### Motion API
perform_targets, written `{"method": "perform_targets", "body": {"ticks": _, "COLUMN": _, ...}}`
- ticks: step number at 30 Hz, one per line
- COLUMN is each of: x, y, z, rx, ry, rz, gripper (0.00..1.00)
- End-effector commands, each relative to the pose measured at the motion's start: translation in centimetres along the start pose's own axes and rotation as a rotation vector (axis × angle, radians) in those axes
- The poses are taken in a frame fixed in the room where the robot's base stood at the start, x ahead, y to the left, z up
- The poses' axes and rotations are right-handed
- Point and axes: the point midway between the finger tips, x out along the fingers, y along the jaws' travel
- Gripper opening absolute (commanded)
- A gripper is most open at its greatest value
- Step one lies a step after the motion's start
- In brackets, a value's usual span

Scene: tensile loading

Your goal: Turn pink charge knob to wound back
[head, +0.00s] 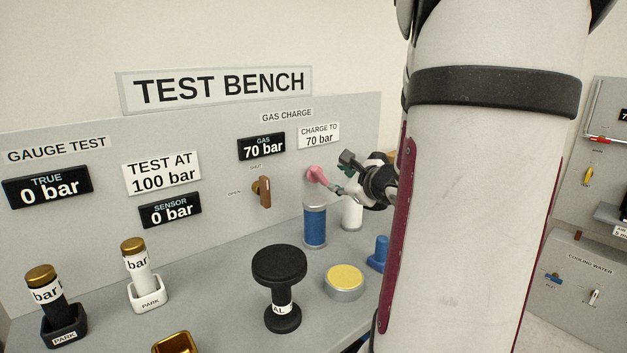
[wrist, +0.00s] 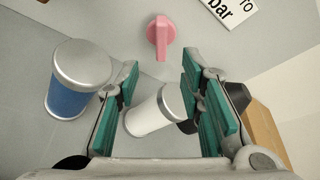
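The pink charge knob (head: 317,174) is on the upright test bench panel, below the "CHARGE TO 70 bar" label. In the wrist view the pink knob (wrist: 160,36) shows at the top centre, with its grip bar roughly vertical in the picture. My gripper (head: 347,180) is close to the knob in the head view. In the wrist view my gripper (wrist: 158,88) has its teal-padded fingers wide apart with nothing between the pads. The knob lies beyond the fingertips and appears apart from them. My arm hides part of the panel to the right.
A blue cylinder with a grey cap (wrist: 77,80) and a white cylinder (wrist: 152,112) stand below the knob. A brown valve handle (head: 264,192) is left of it. A black round-topped stand (head: 280,265) and a yellow-topped puck (head: 345,278) are on the bench.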

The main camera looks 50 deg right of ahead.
Motion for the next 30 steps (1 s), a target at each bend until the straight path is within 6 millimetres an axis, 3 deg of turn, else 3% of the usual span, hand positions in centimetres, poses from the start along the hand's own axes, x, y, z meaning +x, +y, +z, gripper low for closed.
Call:
{"method": "perform_targets", "body": {"ticks": 9, "x": 6.5, "y": 0.1, "z": 0.0, "rx": 0.0, "ry": -0.004, "rz": 0.002, "gripper": 0.35}}
{"method": "perform_targets", "body": {"ticks": 15, "x": 9.4, "y": 0.1, "z": 0.0, "rx": -0.001, "ry": -0.003, "rz": 0.002, "gripper": 0.35}}
{"method": "perform_targets", "body": {"ticks": 21, "x": 10.8, "y": 0.1, "z": 0.1, "rx": -0.002, "ry": -0.003, "rz": 0.001, "gripper": 0.35}}
{"method": "perform_targets", "body": {"ticks": 30, "x": 10.9, "y": 0.0, "z": 0.1, "rx": -0.003, "ry": -0.003, "rz": 0.001, "gripper": 0.35}}
